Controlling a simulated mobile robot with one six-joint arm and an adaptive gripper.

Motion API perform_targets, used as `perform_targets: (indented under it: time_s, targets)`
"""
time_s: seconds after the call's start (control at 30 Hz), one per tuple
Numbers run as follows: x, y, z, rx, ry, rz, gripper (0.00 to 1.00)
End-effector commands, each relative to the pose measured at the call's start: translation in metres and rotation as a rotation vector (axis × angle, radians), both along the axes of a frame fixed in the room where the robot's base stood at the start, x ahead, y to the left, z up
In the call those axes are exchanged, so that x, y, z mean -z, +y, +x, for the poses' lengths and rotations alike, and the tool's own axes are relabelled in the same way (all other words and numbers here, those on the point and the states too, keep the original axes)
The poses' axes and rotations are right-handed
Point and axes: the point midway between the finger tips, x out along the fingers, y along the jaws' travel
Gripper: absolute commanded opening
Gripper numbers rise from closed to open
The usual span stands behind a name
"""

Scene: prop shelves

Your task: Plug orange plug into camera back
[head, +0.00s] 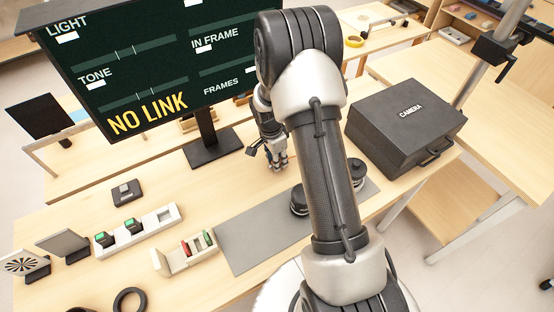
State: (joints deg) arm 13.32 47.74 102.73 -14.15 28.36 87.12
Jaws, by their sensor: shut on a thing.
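My gripper (277,165) is in the upper middle of the head view, with its fingers pointing down over the table behind the grey mat. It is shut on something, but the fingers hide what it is. I cannot make out an orange plug. A dark round object (299,200) sits on the grey mat (258,240), partly behind my arm. A dark part also shows just right of the arm (356,167). These may belong to the camera, but my arm covers the middle, and I see no socket.
A large screen (150,60) reading NO LINK stands at the back left. A black case marked CAMERA (405,122) lies at right. A white tray (140,232) with green-topped blocks, a small rack (185,255) and a black ring (130,301) are at left.

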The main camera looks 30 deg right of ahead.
Motion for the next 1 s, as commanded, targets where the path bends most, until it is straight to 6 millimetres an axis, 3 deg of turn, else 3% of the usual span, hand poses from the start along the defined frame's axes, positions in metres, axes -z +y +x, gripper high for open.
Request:
perform_targets:
  time_s: [0.13, 0.17, 0.47, 0.9, 1.0]
  targets:
    - [0.004, 0.0, 0.0, 0.0, 0.0, 0.0, 0.04]
    - [0.004, 0.0, 0.0, 0.0, 0.001, 0.0, 0.25]
    - [0.003, 0.0, 0.0, 0.0, 0.001, 0.0, 0.45]
    - [0.002, 0.0, -0.001, -0.001, 0.004, 0.001, 0.45]
    - [-0.019, 0.002, 0.001, 0.0, -0.003, -0.001, 0.45]
